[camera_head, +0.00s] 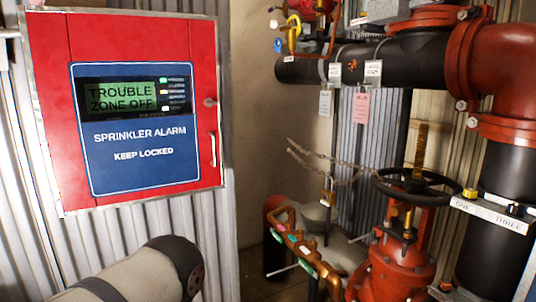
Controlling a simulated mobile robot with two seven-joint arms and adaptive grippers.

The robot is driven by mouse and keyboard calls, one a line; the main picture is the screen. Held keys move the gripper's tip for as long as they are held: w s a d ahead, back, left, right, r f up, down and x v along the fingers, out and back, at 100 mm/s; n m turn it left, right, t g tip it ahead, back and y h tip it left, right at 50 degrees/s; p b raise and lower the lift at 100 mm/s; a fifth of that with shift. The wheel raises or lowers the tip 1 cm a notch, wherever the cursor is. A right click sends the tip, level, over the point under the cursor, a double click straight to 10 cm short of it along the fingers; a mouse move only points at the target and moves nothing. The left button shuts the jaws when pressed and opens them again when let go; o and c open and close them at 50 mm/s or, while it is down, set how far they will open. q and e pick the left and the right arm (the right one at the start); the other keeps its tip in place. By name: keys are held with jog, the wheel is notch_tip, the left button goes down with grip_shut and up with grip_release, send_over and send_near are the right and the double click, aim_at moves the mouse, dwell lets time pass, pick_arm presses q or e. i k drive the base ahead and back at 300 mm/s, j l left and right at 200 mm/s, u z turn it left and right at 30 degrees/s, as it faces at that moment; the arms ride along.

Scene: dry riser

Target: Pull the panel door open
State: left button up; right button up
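The red alarm panel (135,25) hangs on the corrugated wall at the left of the head view. Its door looks shut. A blue plate on it (135,180) reads "SPRINKLER ALARM KEEP LOCKED", with a green display (120,96) showing "TROUBLE ZONE OFF". A light vertical handle (213,150) is near the door's right edge, and a small lock or latch (210,102) sits above it. A beige and black link of my arm shows at the lower left, below the panel and apart from the handle. Neither gripper is in the picture.
At the right stand red and black pipes (495,180), a valve with a black handwheel (415,187) and a hanging chain (325,165). Orange-brown small pipework (300,245) is low in the middle. A bare beige wall strip (260,120) lies right of the panel.

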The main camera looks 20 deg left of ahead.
aim_at(92, 166)
jog(key=u, duration=1.35)
